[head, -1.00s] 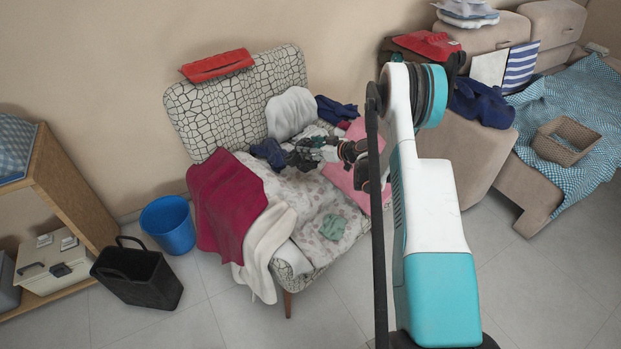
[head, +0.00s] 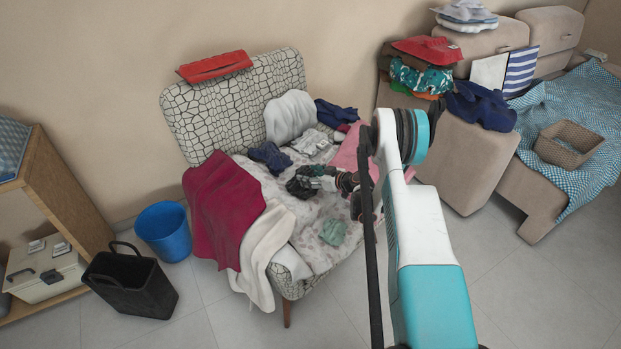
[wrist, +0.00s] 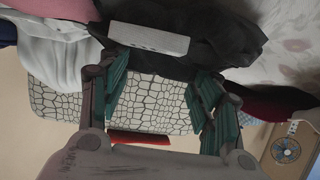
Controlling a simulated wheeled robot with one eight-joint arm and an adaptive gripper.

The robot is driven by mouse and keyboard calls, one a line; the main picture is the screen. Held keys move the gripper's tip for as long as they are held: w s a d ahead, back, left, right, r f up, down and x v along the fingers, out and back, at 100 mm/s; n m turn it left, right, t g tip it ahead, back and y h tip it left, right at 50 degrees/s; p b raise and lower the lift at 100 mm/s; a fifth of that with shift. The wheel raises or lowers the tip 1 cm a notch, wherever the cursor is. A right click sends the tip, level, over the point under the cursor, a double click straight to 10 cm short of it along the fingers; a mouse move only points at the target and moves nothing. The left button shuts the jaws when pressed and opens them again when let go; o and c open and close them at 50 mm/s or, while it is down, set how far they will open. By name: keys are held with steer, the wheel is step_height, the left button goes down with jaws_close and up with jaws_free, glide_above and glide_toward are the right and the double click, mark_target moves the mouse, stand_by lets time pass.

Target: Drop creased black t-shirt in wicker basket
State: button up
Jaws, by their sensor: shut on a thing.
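The creased black t-shirt (head: 299,187) is a small dark bunch at the end of my gripper (head: 318,181), over the middle of the patterned armchair seat. In the wrist view the black cloth (wrist: 232,38) spreads across the top, beyond the teal fingers of my gripper (wrist: 155,72). My gripper is shut on the t-shirt. I cannot tell whether the cloth still touches the seat. The wicker basket (head: 545,150) is far to the right, on the blue checked cover of the beige sofa, and looks empty.
The armchair (head: 187,110) also holds a navy cloth (head: 268,156), a white cushion, a maroon cloth and a green cloth (head: 333,231). A blue bucket (head: 165,230) and black bin (head: 130,282) stand left. Folded clothes pile (head: 420,72) lies between armchair and basket.

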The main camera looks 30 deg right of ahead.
steer(key=shift+f, duration=0.1)
steer(key=o, duration=1.2)
steer(key=shift+c, duration=0.2)
